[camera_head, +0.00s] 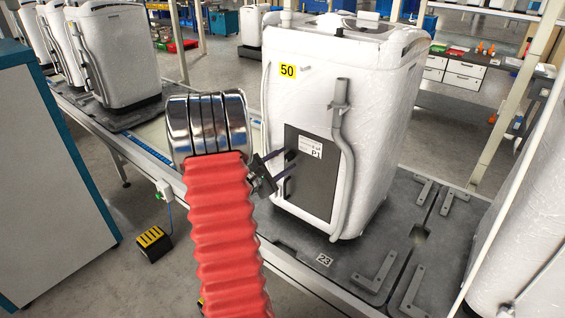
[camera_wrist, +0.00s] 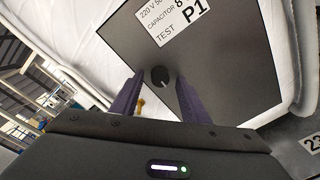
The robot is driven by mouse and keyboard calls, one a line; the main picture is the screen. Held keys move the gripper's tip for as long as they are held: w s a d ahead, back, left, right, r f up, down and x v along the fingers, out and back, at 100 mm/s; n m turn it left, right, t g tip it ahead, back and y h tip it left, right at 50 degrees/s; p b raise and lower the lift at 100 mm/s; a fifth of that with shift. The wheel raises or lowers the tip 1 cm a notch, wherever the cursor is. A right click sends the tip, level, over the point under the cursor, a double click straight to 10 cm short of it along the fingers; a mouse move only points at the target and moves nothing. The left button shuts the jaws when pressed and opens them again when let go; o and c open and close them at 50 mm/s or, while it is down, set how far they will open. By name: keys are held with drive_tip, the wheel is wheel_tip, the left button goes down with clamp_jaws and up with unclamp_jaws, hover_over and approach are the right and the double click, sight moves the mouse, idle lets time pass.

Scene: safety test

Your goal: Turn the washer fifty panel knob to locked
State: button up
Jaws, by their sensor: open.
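The washer (camera_head: 378,95) with the yellow 50 label stands upright on a dark pallet. A dark grey panel (camera_head: 311,185) with a white P1 label is on its near side; the panel (camera_wrist: 235,70) fills much of the wrist view. A small round black knob (camera_wrist: 160,76) with a light mark shows on the panel there. My gripper (camera_head: 272,168) is at the panel's left part in the head view. In the wrist view the two fingers of my gripper (camera_wrist: 160,92) are apart, one on each side of the knob. I cannot tell whether they touch it. In the head view the knob is hidden.
A grey hose (camera_head: 346,165) runs down the washer beside the panel. The pallet (camera_head: 335,262) carries metal brackets. Another washer (camera_head: 525,225) stands at the right, more at the far left. A teal-edged cabinet (camera_head: 50,170) is at the left.

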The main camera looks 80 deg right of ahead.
drive_tip(key=shift+a, duration=0.1)
drive_tip(key=v, duration=1.3)
drive_tip(key=shift+w+a, duration=0.25)
drive_tip(key=shift+a, duration=0.05)
